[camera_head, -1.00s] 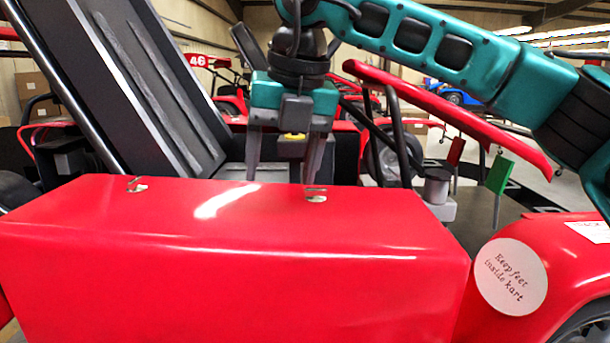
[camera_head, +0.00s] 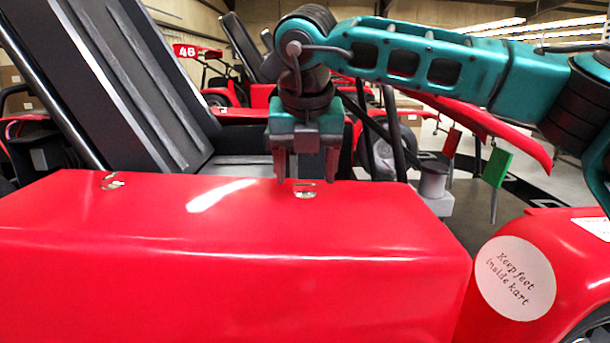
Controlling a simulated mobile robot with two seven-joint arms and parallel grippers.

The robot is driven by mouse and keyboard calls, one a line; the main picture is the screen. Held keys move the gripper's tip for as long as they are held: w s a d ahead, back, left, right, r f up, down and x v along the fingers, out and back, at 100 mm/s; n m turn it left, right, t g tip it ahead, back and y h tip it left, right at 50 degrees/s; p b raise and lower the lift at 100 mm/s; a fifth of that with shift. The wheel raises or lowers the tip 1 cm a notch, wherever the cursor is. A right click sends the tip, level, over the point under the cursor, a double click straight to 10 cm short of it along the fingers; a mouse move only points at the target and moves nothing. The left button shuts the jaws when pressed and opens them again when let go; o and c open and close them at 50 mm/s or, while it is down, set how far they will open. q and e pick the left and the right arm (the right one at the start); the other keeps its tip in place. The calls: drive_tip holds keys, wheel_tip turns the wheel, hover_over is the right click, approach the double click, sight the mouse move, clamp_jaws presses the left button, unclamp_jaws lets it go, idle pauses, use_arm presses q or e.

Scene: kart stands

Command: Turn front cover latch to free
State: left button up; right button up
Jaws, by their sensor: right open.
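The red front cover (camera_head: 230,250) of the kart fills the lower left of the head view. Two small metal latches sit along its far top edge: a left latch (camera_head: 112,181) and a right latch (camera_head: 305,190). My right gripper (camera_head: 306,180) points down at the right latch, its fingers apart. The fingertips are at or just behind the latch; I cannot tell whether they touch it. Nothing shows between the fingers. My left gripper is not in view.
A black seat (camera_head: 110,80) stands behind the cover at the left. A round white sign (camera_head: 514,278) is on the red bodywork at the right. Other karts stand behind.

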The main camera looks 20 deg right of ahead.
drive_tip(key=shift+x, duration=0.9)
drive_tip(key=shift+c, duration=0.2)
drive_tip(key=c, duration=1)
